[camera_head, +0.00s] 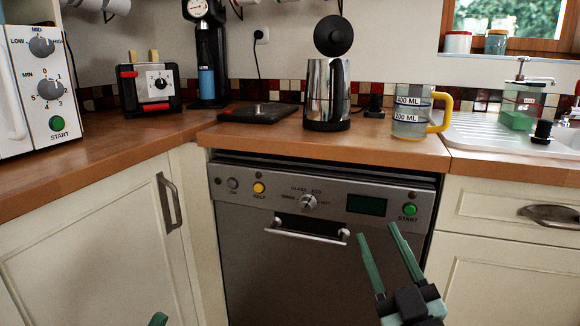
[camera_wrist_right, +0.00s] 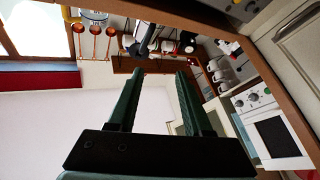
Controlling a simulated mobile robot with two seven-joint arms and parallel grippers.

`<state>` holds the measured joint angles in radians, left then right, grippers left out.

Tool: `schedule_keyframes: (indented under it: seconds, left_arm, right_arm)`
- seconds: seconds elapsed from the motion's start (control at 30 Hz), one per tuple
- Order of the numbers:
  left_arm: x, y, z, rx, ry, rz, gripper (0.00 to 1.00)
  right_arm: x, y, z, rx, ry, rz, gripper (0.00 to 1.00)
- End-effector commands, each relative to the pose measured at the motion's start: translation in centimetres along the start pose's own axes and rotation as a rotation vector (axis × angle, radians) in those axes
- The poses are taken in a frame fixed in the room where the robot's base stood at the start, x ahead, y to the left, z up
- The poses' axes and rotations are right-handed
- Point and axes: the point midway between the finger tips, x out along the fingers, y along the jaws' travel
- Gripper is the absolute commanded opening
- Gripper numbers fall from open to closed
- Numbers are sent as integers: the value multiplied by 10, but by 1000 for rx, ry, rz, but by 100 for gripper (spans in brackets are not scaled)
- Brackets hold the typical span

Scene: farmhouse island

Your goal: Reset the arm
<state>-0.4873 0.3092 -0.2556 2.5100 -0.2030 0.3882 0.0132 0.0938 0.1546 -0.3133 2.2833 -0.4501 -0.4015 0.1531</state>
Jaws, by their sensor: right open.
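My right gripper (camera_head: 380,245) is open and empty in the head view, its two green fingers pointing up in front of the dishwasher (camera_head: 290,260). In the right wrist view the same gripper (camera_wrist_right: 157,78) shows both fingers apart with nothing between them. Of my left arm, only a small green tip (camera_head: 158,319) shows at the bottom edge of the head view; the state of its jaws cannot be made out.
The wooden counter (camera_head: 330,148) carries a kettle (camera_head: 327,95), a measuring jug (camera_head: 412,115) with a yellow handle, a toaster (camera_head: 150,88) and a microwave (camera_head: 35,85). The dishwasher door is closed. A sink (camera_head: 500,135) lies at right.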

Motion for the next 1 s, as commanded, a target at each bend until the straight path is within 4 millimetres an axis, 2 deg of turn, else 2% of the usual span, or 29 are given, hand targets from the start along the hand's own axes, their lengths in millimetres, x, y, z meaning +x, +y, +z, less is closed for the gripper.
schedule_keyframes:
  seconds: [0.03,0.2,0.37,0.5,0.57,0.7,0.87,1.0]
  left_arm:
    - [0,0,0,0,0,0,50]
    - [0,0,0,0,0,0,50]
    - [0,0,0,0,0,0,50]
    - [0,0,0,0,0,0,50]
    - [13,-8,1,-12,-60,-7,50]
    - [21,-15,18,-40,-189,-22,50]
    - [27,-24,39,-79,-361,-41,50]
    - [24,-31,57,-121,-538,-58,50]
  right_arm:
    - [-20,-9,-1,8,37,-41,50]
    - [-78,-27,-28,61,205,-139,50]
    - [-125,-30,-57,123,337,-184,50]
    - [-161,-26,-82,181,438,-198,50]
    - [-144,-21,-86,183,380,-195,50]
    - [-127,-18,-73,199,247,-196,50]
    - [-112,-14,-56,220,69,-198,50]
    - [-106,-12,-38,243,-112,-202,50]
